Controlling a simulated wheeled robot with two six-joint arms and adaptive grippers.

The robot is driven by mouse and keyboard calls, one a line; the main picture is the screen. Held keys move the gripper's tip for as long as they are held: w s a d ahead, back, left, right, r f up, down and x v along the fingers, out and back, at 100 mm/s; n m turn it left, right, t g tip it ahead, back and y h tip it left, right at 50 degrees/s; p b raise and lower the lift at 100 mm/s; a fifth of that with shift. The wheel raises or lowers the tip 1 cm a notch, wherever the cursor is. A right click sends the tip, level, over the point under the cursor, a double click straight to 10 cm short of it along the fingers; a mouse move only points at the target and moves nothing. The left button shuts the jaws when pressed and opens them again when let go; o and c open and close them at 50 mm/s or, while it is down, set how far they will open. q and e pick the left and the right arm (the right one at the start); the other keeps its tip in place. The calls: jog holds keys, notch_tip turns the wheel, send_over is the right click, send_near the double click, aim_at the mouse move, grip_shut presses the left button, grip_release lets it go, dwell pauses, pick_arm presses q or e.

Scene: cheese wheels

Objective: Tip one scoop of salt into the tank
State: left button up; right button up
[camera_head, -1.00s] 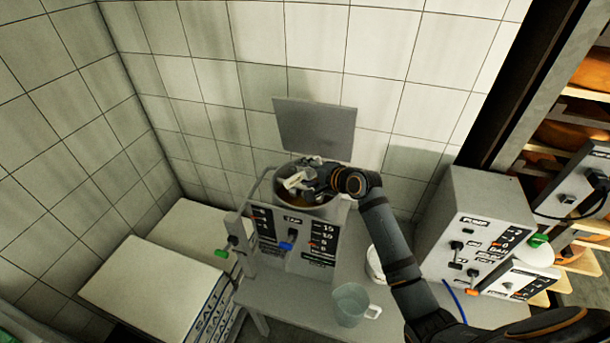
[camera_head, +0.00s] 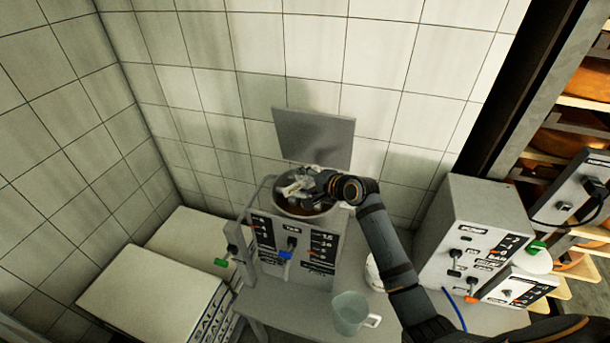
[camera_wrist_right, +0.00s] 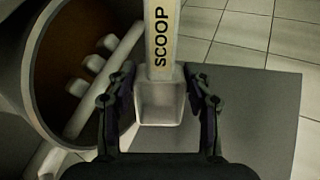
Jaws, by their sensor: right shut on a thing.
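The tank (camera_head: 307,211) is a round open vessel set in a grey panelled housing (camera_head: 295,250) on the table, with its square grey lid (camera_head: 314,137) raised behind it. Brownish contents show inside. My right gripper (camera_head: 305,182) is over the tank mouth, shut on the scoop (camera_head: 290,190). In the right wrist view the scoop (camera_wrist_right: 160,45), a pale piece lettered SCOOP, lies between the fingers of the gripper (camera_wrist_right: 160,100). The tank's inside (camera_wrist_right: 80,60) shows at the left there, with a pale bar and several blocks. I cannot tell whether the scoop holds salt. My left gripper is not in view.
White sacks or boxes lettered SALT (camera_head: 150,295) are stacked at the lower left. A clear jug (camera_head: 350,312) stands at the table's front, and a white round container (camera_head: 374,270) is partly behind my right arm. A grey pump box (camera_head: 470,235) stands at the right, beside cheese shelves (camera_head: 570,140).

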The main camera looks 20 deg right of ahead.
jog(key=shift+r+p, duration=0.4)
jog(key=shift+p, duration=0.05)
jog(key=shift+w+a+g+h+b, duration=0.1)
jog(key=shift+w+g+h+b, duration=0.1)
jog(key=shift+g+h+b, duration=0.35)
jog(key=g, duration=0.2)
jog(key=g+h, duration=0.1)
jog(key=shift+w+a+r, duration=0.15)
jog(key=shift+w+r, duration=0.15)
jog(key=shift+r, duration=0.1)
jog(key=shift+w+a+g+h, duration=0.15)
jog(key=shift+g+h, duration=0.2)
jog(key=shift+g, duration=0.5)
jog(key=g+h, duration=0.1)
jog(key=g, duration=0.1)
jog(key=w+g+h, duration=0.1)
jog(key=g, duration=0.1)
jog(key=shift+a+r, duration=0.1)
jog(key=shift+a, duration=0.1)
jog(key=shift+g+h, duration=0.3)
jog(key=shift+g, duration=0.3)
